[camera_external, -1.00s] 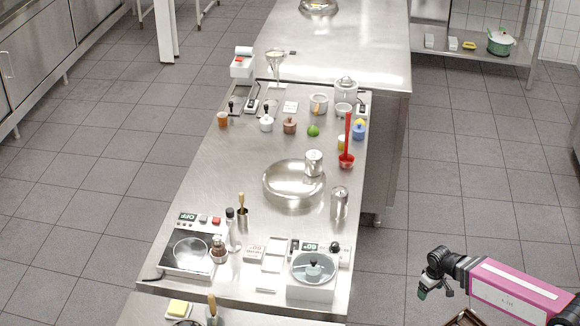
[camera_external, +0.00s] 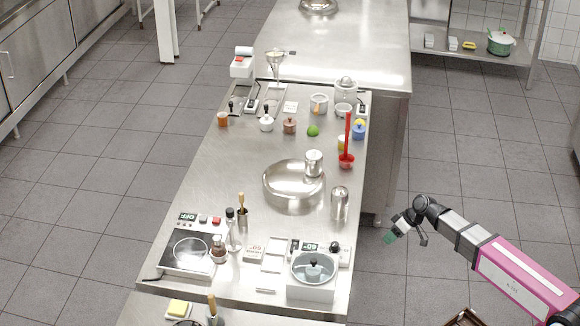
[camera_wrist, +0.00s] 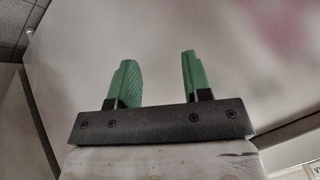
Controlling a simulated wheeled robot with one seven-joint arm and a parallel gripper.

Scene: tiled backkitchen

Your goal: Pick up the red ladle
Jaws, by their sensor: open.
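The red ladle (camera_external: 347,150) stands upright near the right edge of the steel table, its long handle pointing up and its bowl at the tabletop. My gripper (camera_external: 389,238) is in the air to the right of the table, nearer the camera than the ladle and well apart from it. In the wrist view the two green fingers of my gripper (camera_wrist: 157,80) are spread apart with nothing between them. The ladle does not show in the wrist view.
Close to the ladle are a blue-lidded pot (camera_external: 359,130), a metal canister (camera_external: 314,163) and a large shiny bowl (camera_external: 294,187). A tall metal shaker (camera_external: 339,203) stands nearer the camera along the table's right edge.

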